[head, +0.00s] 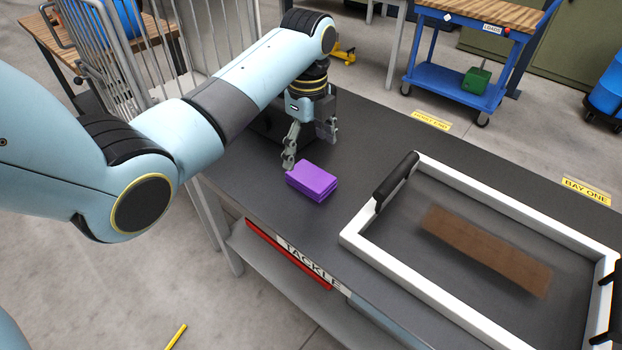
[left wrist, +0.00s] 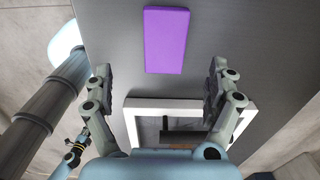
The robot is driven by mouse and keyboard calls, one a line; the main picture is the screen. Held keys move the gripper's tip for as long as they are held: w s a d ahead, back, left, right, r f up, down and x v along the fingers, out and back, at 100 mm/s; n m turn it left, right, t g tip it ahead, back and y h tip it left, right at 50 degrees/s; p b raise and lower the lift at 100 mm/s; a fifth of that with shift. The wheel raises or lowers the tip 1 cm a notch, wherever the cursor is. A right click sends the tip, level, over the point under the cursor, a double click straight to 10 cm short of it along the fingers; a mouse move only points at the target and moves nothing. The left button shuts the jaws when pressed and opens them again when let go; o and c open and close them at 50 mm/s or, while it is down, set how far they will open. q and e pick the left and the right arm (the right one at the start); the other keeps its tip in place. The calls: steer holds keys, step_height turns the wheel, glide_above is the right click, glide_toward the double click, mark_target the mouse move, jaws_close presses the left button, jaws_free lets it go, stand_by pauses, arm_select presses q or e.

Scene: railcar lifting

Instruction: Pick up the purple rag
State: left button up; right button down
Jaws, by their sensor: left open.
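The purple rag (head: 312,181) is a folded flat block lying on the dark bench top, left of the white frame in the head view. It also shows at the top middle of the left wrist view (left wrist: 167,40), ahead of the fingertips. My left gripper (head: 308,152) points down above the bench, just behind the rag. Its fingers are spread with nothing between them, as the left wrist view also shows (left wrist: 160,80). The gripper and the rag look apart. My right gripper does not show.
A white tray frame (head: 465,183) with black handles stands on the bench at right, a brown strip (head: 485,250) inside it. A wire cage (head: 112,60) is behind my left arm. A blue cart (head: 455,85) stands behind the bench. The bench top (head: 375,130) behind the tray is clear.

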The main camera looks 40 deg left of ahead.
mark_target(311, 175)
arm_select(q)
step_height(311, 175, down, 3)
steer(key=shift+r, duration=0.1)
steer(key=f, duration=0.6)
steer(key=shift+w+f+b, duration=0.1)
steer(key=shift+w+b, duration=0.25)
steer(key=shift+b, duration=0.05)
steer(key=c, duration=1.3)
